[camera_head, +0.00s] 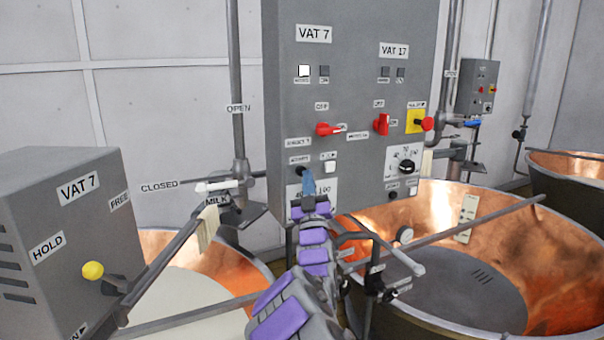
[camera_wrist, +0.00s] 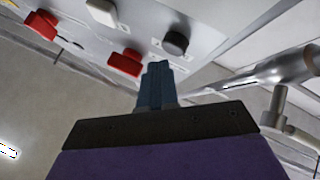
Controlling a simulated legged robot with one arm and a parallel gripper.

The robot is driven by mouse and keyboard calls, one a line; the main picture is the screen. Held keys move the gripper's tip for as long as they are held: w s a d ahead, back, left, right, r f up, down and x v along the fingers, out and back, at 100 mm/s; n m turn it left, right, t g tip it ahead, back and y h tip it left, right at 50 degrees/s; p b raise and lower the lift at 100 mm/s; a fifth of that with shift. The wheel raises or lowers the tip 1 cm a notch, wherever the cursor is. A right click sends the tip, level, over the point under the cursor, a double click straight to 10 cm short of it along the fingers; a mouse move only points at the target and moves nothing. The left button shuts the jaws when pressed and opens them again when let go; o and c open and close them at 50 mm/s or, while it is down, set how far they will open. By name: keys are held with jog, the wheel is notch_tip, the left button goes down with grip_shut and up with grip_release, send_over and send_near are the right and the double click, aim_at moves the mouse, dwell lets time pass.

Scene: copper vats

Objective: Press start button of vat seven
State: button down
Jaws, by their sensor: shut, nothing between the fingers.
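The grey control panel (camera_head: 350,75) bears a VAT 7 label over its left column and VAT 17 over its right. In the VAT 7 column are a lit white square (camera_head: 304,71), a red switch (camera_head: 328,129) and a white button (camera_head: 329,167) under a small label I cannot read clearly. Which control is start is not legible. My gripper (camera_head: 308,184) is shut and empty, its blue fingertips in front of the panel's lower left, just left of and below the white button. In the wrist view the shut fingers (camera_wrist: 155,82) point toward a black knob (camera_wrist: 176,42); contact cannot be told.
The VAT 17 column has a red switch (camera_head: 381,124) and a red-on-yellow stop button (camera_head: 426,124). A copper vat (camera_head: 565,270) stands at right, another (camera_head: 160,245) at left. A grey box (camera_head: 60,225) with a yellow-knobbed lever and metal rods flank my arm.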

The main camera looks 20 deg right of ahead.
jog(key=shift+d, duration=0.15)
jog(key=shift+a, duration=0.4)
jog(key=shift+w, duration=0.15)
jog(key=shift+w+d, duration=0.2)
jog(key=shift+d, duration=0.05)
jog(key=shift+r, duration=0.1)
jog(key=shift+w, duration=0.45)
dwell(0.7)
jog(key=shift+s+a, duration=0.1)
jog(key=shift+s+b, duration=0.3)
jog(key=shift+s, duration=0.5)
